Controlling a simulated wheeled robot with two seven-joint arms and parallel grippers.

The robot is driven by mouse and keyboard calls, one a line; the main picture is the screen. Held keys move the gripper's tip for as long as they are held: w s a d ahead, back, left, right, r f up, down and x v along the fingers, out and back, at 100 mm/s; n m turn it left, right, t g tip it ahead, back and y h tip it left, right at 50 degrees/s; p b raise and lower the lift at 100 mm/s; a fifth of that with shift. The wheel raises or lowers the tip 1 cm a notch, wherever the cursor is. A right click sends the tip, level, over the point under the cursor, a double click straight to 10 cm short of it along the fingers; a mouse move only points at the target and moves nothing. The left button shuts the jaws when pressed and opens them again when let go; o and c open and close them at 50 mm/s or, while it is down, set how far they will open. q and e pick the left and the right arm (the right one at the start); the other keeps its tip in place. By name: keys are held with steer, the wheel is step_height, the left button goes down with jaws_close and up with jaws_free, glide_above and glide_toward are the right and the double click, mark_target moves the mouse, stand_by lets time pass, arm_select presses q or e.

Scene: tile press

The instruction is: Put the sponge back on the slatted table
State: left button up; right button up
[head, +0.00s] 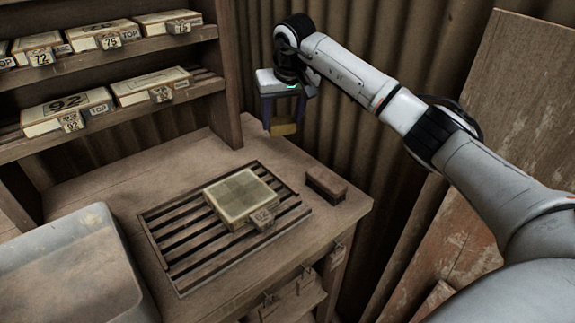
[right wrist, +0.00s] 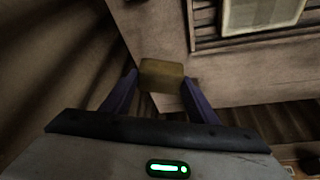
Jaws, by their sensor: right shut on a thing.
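A yellow-brown sponge (head: 283,127) is held between the fingertips of my right gripper (head: 282,120), in the air near the corrugated wall, at the back right of the bench. It also shows in the right wrist view (right wrist: 161,75) between the two purple fingers, with the gripper shut on it. The slatted table (head: 163,240) is a dark slatted rack set into the bench top, to the left of and below the gripper in the head view. A pale tile block (head: 238,195) with a numbered tag lies on its slats. My left gripper is in neither view.
A brown brush-like block (head: 326,184) lies on the bench right of the slats. A grey basin (head: 70,275) stands at the front left. Shelves with numbered tiles (head: 67,110) rise at the back left. Bare slats show left of the tile block.

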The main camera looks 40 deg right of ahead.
steer(key=shift+s+d+f, duration=0.1)
steer(key=shift+d+f, duration=0.8)
step_height(320, 180, down, 4)
steer(key=shift+f, duration=0.2)
step_height(320, 180, down, 4)
steer(key=shift+f, duration=0.15)
steer(key=shift+f, duration=0.15)
steer(key=o, duration=0.9)
steer(key=shift+o, duration=0.2)
